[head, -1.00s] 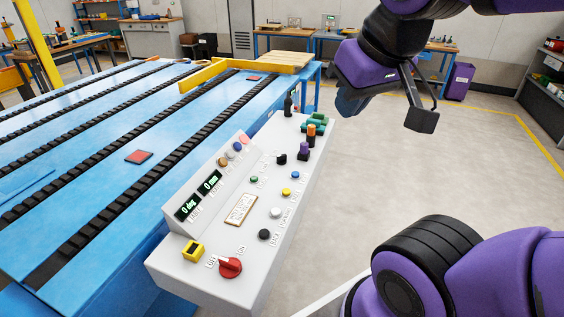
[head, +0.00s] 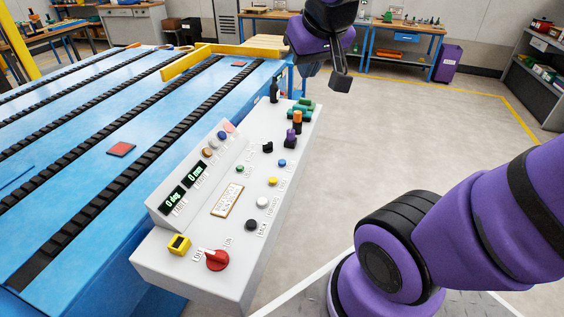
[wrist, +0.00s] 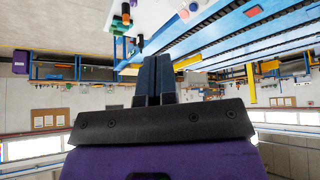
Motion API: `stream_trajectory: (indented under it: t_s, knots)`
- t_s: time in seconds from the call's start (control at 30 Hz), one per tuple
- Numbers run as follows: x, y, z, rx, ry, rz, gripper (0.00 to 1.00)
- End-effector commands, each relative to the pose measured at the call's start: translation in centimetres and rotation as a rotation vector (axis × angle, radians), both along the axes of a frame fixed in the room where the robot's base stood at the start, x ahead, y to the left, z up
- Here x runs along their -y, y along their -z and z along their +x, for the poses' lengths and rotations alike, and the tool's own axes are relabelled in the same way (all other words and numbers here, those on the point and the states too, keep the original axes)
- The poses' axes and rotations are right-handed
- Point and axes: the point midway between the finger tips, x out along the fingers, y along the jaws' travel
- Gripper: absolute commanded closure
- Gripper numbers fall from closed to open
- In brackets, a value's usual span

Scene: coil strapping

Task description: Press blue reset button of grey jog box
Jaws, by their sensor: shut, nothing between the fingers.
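The grey jog box (head: 168,268) is a long, sloped console along the near edge of the blue table. A small blue button (head: 282,162) sits on its right part, beyond a yellow button (head: 273,181). A second blue round piece (head: 222,135) is in the row on the raised left part. My gripper (head: 308,70) hangs above and beyond the far end of the box, apart from the blue button. In the wrist view its fingers (wrist: 155,62) are together and empty. Part of the box (wrist: 155,14) shows at the top there.
A red rotary switch (head: 217,260) is at the near end. Open floor (head: 400,130) lies to the right.

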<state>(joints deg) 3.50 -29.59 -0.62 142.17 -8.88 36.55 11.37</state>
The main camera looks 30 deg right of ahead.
Motion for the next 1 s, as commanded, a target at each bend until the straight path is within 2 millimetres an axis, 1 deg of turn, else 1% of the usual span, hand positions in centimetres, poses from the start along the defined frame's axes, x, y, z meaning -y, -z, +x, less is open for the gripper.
stream_trajectory:
  t_s: [0.03, 0.2, 0.3, 0.37, 0.4, 0.47, 0.5, 0.57, 0.6, 0.67, 0.7, 0.77, 0.8, 0.87, 0.9, 1.0]
  knots:
    - [0.9, 0.7, 1.8, 0.005, 0.028, -0.005, 1.00]
    - [3.5, 2.9, 7.5, 0.066, 0.099, -0.011, 1.00]
    - [5.0, 4.6, 10.7, 0.100, 0.128, -0.005, 1.00]
    - [5.8, 5.9, 12.5, 0.119, 0.142, 0.005, 1.00]
    - [6.4, 6.8, 13.6, 0.132, 0.150, 0.012, 1.00]
    - [7.1, 8.1, 15.3, 0.150, 0.159, 0.027, 1.00]
    - [7.6, 9.2, 16.3, 0.159, 0.165, 0.039, 1.00]
    - [8.4, 10.8, 17.7, 0.176, 0.171, 0.060, 1.00]
    - [8.8, 11.9, 18.7, 0.185, 0.174, 0.077, 1.00]
    - [9.5, 13.7, 19.9, 0.198, 0.179, 0.105, 1.00]
    - [9.8, 14.9, 20.7, 0.206, 0.182, 0.126, 1.00]
    - [10.4, 16.9, 21.7, 0.215, 0.183, 0.160, 1.00]
    - [10.7, 18.2, 22.3, 0.220, 0.186, 0.186, 1.00]
    - [11.1, 20.3, 23.1, 0.227, 0.188, 0.228, 1.00]
    - [11.4, 21.7, 23.6, 0.230, 0.189, 0.258, 1.00]
    - [11.8, 25.1, 24.4, 0.233, 0.193, 0.336, 1.00]
